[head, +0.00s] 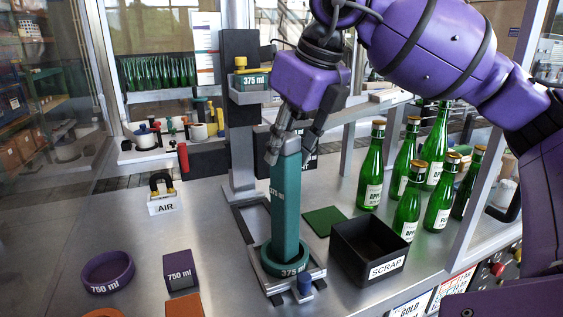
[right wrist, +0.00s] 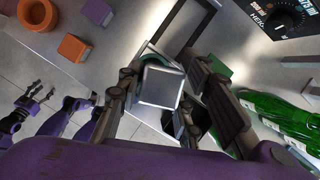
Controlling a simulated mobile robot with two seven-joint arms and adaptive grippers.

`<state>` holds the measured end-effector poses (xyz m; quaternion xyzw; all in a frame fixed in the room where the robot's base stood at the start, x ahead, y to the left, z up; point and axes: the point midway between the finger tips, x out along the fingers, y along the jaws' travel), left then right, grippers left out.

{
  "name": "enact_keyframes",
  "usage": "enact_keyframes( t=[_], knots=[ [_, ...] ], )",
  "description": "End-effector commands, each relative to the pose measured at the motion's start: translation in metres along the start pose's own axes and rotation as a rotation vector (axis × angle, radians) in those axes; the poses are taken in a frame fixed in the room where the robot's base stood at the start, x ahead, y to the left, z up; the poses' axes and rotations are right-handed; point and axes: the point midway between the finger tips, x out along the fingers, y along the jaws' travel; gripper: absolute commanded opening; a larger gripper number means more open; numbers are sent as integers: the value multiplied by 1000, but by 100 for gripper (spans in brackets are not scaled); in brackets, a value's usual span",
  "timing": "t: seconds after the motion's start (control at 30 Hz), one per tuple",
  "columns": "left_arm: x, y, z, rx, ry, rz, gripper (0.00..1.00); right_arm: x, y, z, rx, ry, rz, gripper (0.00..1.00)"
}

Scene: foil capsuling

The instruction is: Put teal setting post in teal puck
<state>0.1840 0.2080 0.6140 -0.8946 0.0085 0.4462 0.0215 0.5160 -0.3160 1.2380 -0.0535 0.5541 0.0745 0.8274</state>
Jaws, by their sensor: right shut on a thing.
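The teal setting post (head: 286,205) is a tall square column marked 375 ml, standing about upright in the head view. My right gripper (head: 287,150) is shut on its upper end. The teal puck (head: 286,268), a round ring marked 375 ml, sits in a metal fixture on the bench. The post's lower end shows within the puck's outline; I cannot tell whether it rests fully down. In the right wrist view the post's square top (right wrist: 160,86) is between the fingers, and part of the puck (right wrist: 127,76) shows behind it. My left gripper (right wrist: 35,98) shows small at the left there.
A black SCRAP bin (head: 369,250) stands right of the fixture, with green bottles (head: 408,205) beyond it. A purple ring (head: 108,271) and a purple 750 ml block (head: 180,270) lie to the left. An AIR block (head: 162,196) is farther back.

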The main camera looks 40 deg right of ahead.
Motion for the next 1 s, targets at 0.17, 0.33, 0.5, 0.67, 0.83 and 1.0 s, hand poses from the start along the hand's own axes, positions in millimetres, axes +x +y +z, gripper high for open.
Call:
enact_keyframes(
  t=[0.17, 0.33, 0.5, 0.67, 0.83, 1.0],
  knots=[
    [11, 1, 10, 6, -8, 2, 55, 14, 0, -6, 0, -1, 0, 0],
    [11, 1, -4, 6, 16, 2, 55, 11, 0, -5, 0, -5, 0, 0],
    [12, 1, -3, 6, 16, 2, 55, 13, 0, -6, 0, -4, -1, 0],
    [13, 1, 1, 7, 10, 2, 55, 15, 1, -7, -1, -3, 0, 45],
    [13, 1, 2, 7, 8, 1, 55, 15, 1, -7, -1, -3, 0, 52],
    [13, 1, 1, 7, 9, 1, 55, 14, 1, -6, -1, -3, 0, 52]
  ],
)
